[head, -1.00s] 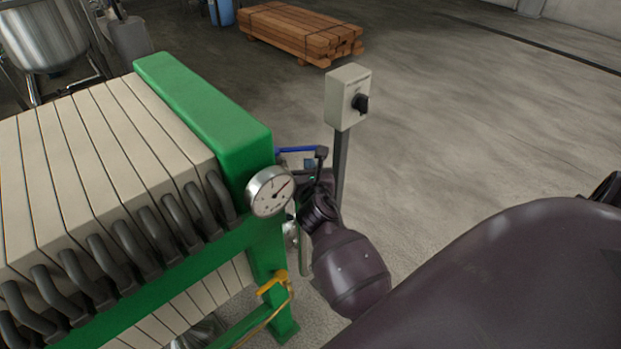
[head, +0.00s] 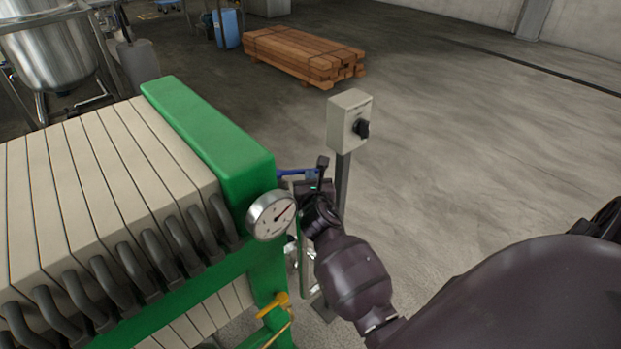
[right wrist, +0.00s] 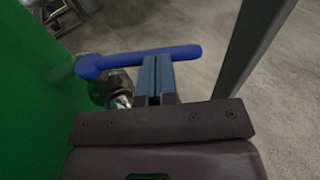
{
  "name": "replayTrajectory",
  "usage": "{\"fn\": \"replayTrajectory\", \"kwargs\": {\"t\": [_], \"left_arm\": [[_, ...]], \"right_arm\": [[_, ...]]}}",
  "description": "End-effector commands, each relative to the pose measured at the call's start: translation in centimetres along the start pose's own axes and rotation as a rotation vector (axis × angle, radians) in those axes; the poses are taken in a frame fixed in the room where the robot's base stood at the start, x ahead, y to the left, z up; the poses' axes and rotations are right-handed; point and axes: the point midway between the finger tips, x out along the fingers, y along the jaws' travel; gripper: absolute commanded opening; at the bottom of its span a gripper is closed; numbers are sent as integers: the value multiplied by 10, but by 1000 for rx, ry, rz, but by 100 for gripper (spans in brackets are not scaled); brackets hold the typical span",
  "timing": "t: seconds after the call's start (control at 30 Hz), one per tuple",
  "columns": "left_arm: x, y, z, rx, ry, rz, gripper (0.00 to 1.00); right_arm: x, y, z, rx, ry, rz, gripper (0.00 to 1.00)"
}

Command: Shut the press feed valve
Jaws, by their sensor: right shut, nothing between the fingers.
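The valve's blue lever (head: 292,173) sticks out to the right from behind the green end of the filter press (head: 205,125). In the right wrist view the lever (right wrist: 150,57) lies across the picture, roughly level, with its metal valve body (right wrist: 117,90) below its left part. My right gripper (right wrist: 157,75) is shut and empty. Its fingertips are at the lever's middle, seemingly against or very close to it; contact is not certain. In the head view this gripper (head: 313,181) is partly hidden by its own wrist. My left gripper is out of view.
A pressure gauge (head: 271,215) sits on the press frame, left of my right wrist. A grey switch box (head: 347,120) on a post stands just behind the gripper. A yellow valve handle (head: 273,304) is lower down. Open floor lies to the right.

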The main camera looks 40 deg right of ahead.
Motion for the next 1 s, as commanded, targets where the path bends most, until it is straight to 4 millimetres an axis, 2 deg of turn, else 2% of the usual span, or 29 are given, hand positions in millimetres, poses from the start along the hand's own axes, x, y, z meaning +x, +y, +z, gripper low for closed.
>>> {"fn": "replayTrajectory", "kwargs": {"t": [0.57,0.87,1.0], "left_arm": [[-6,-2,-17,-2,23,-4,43],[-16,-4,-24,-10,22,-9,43],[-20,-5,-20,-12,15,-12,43]], "right_arm": [[7,-3,5,-13,-3,83,0],[19,-8,8,-32,-3,210,0],[26,-8,7,-41,-3,288,0]]}}
